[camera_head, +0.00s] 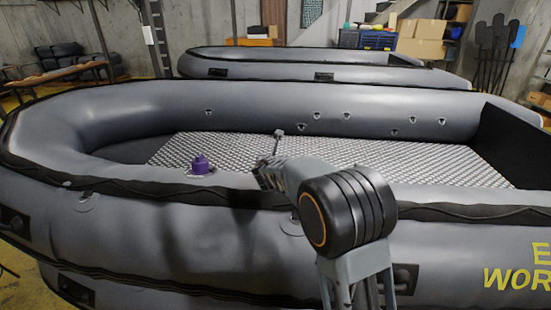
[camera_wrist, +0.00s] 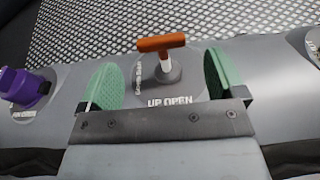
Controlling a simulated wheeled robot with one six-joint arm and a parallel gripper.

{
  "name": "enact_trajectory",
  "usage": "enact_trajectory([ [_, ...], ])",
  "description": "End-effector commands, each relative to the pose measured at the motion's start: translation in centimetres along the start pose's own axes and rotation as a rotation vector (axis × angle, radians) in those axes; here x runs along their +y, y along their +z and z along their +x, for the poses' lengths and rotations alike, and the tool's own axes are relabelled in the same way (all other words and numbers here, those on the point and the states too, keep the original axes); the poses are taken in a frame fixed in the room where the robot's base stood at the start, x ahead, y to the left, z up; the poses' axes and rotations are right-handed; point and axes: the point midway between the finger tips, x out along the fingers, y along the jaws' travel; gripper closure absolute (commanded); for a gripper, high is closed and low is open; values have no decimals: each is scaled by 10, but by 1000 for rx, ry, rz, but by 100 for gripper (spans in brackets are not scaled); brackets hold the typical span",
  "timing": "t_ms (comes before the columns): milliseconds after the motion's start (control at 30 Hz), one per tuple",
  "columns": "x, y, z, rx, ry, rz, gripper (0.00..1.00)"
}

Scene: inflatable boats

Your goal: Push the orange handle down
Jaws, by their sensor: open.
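The orange handle (camera_wrist: 161,43) is a T-shaped bar on a white stem, rising from a round grey base on the boat's grey tube in the wrist view. The words "UP OPEN" are printed below it. My gripper (camera_wrist: 163,78) is open, its two green pads apart on either side of the handle's base and stem. The handle's bar lies a little beyond the pads, and I see no contact. In the head view I cannot make out the handle; my arm covers part of the tube.
The near inflatable boat (camera_head: 180,235) fills the foreground, with a patterned floor (camera_head: 400,160). A purple valve (camera_head: 200,165) is left of my arm, also in the wrist view (camera_wrist: 24,88). A second boat (camera_head: 250,68) lies behind. The space above the floor is mostly clear.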

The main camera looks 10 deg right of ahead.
Motion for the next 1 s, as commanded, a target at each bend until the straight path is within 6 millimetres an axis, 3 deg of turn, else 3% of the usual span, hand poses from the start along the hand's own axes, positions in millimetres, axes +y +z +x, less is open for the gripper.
enact_trajectory([
  [100, 0, 1, 19, 1, -1, -1, 11],
  [300, 0, 1, 39, 1, -1, 1, 11],
  [767, 0, 0, 47, 0, 0, 2, 11],
  [1000, 0, 0, 47, 0, 0, 2, 32],
])
